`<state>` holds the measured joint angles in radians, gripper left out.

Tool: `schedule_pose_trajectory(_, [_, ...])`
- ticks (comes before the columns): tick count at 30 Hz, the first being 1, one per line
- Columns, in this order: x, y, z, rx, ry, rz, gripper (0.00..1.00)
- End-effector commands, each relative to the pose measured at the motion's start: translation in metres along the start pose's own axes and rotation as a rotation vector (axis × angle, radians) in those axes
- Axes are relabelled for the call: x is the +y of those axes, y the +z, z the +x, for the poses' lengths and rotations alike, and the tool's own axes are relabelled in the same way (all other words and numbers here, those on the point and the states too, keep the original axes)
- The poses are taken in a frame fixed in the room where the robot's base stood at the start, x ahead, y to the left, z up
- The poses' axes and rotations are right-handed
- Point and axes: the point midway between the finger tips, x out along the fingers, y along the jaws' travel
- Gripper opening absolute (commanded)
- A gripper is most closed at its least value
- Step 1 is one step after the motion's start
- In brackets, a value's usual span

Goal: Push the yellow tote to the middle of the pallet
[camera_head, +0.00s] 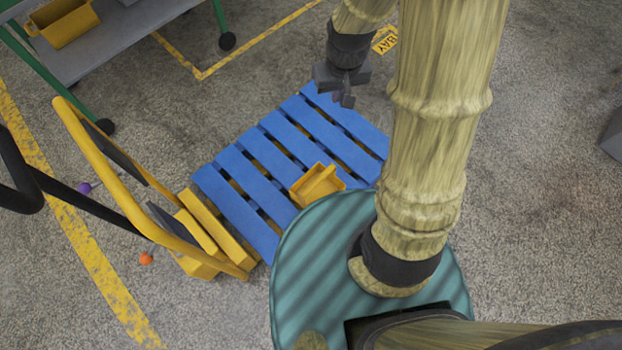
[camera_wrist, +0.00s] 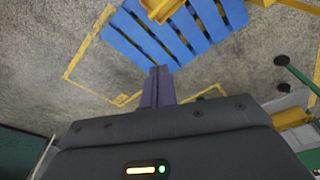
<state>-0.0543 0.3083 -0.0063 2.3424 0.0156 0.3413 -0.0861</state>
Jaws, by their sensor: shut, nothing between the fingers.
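The small yellow tote (camera_head: 317,184) is on the blue pallet (camera_head: 262,160), close to the pallet's near edge beside my round teal base. In the wrist view the tote (camera_wrist: 161,9) is at the top edge, partly cut off, on the pallet (camera_wrist: 205,22). My gripper (camera_head: 347,101) is shut and empty. In the head view it appears over the pallet's far edge, apart from the tote; its exact height is unclear. In the wrist view my gripper's fingertips (camera_wrist: 159,68) are together and appear at the pallet's edge.
A yellow-framed pallet truck (camera_head: 120,185) stands at the pallet's left end. A grey bench (camera_head: 120,40) with green legs carries another yellow bin (camera_head: 64,22). A purple ball (camera_head: 84,188) and an orange ball (camera_head: 146,259) show at left. Floor right of the pallet is clear.

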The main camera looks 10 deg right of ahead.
Motion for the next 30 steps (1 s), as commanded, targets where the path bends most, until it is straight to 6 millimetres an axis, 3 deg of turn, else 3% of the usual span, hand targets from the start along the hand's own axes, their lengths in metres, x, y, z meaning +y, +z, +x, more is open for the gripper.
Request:
schedule_pose_trajectory(1, [-0.001, 0.000, 0.028, -0.006, -0.001, -0.007, 0.00])
schedule_pose_trajectory(30, [-0.021, -0.019, 0.322, -0.091, -0.015, -0.135, 0.00])
